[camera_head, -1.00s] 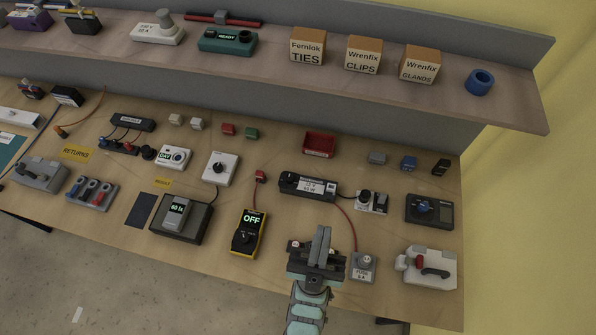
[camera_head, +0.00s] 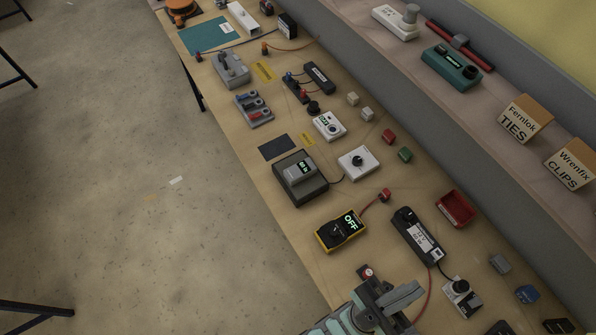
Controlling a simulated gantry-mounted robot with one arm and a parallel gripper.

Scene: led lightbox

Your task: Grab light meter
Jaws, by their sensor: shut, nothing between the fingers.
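My gripper (camera_head: 402,298) is at the bottom of the view, over the near end of the bench. It is shut and empty, apart from the light meter, to its lower right. A yellow meter (camera_head: 341,231) reading OFF lies between them.
A white dial unit (camera_head: 358,162) is right of the dark box, and a dark flat pad (camera_head: 276,147) lies beyond it. A black power supply (camera_head: 417,236) and a red tray (camera_head: 455,208) are near my gripper. The shelf (camera_head: 500,90) runs along the right. Open floor is left.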

